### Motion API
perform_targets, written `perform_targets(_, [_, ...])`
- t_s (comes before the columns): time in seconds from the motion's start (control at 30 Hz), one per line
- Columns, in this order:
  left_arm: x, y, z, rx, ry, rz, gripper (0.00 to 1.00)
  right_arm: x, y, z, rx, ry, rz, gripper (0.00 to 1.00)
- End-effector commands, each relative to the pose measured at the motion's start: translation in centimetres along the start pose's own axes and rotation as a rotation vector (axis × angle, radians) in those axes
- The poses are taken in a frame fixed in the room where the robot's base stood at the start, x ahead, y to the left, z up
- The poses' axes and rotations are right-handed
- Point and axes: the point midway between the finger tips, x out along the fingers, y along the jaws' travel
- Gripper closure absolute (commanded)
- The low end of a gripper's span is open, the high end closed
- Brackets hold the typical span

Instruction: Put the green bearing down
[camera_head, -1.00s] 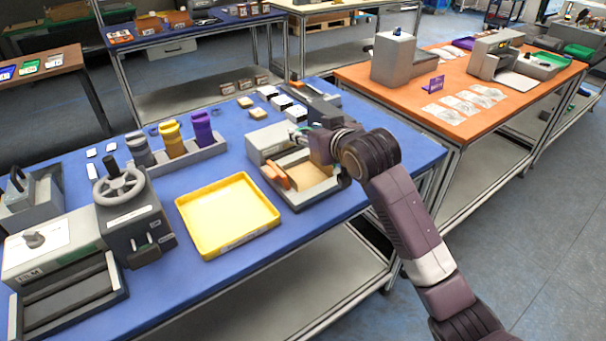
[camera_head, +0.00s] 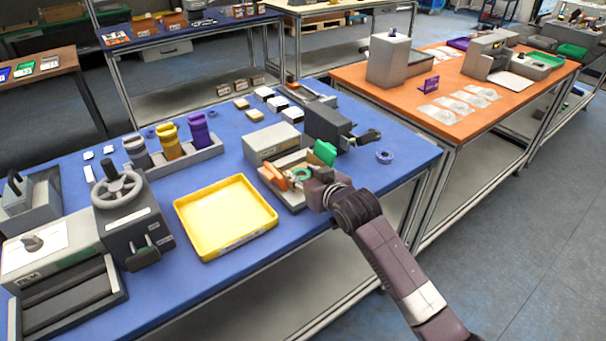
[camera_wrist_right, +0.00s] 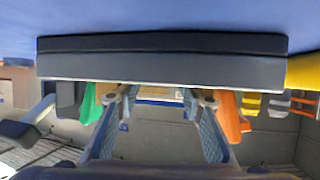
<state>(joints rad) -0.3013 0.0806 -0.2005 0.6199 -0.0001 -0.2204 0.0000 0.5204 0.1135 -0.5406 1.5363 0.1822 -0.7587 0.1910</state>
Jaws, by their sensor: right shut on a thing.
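The green bearing (camera_head: 301,174) is a small ring at the tip of my right gripper (camera_head: 306,182), over the tray of the grey station (camera_head: 272,143). My right gripper is shut on it, its fingers partly hidden. I cannot tell whether the bearing touches the tray. In the right wrist view, the two fingers (camera_wrist_right: 165,98) stand a little apart in front of the station's grey edge (camera_wrist_right: 160,70); the bearing is not clear there. My left gripper is not in view.
An orange block (camera_head: 272,176) and a green block (camera_head: 325,152) flank the station's tray. A yellow tray (camera_head: 228,247) stands to the left. A dark device (camera_head: 328,126) stands behind, and a blue ring (camera_head: 384,157) lies right on open blue tabletop.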

Motion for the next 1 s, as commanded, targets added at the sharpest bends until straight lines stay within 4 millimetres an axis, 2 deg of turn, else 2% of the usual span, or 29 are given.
perform_targets(0.17, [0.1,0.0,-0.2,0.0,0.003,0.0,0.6,0.1,0.0,0.2,0.0,0.002,0.0,0.92])
perform_targets(0.2, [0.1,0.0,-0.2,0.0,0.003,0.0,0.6,0.1,0.0,0.2,0.0,0.001,0.0,0.61])
perform_targets(0.23, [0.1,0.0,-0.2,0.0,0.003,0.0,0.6,0.1,0.0,0.2,0.0,0.001,0.0,0.58])
perform_targets(0.67, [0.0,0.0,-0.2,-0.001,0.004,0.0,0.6,-0.5,0.0,0.0,0.0,0.001,0.0,0.57])
perform_targets(0.77, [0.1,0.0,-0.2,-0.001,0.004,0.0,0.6,-1.6,0.0,0.0,0.0,0.001,0.0,0.57])
perform_targets(1.0, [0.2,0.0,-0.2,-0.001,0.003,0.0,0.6,-5.7,0.0,0.0,-0.001,0.001,0.0,0.57])
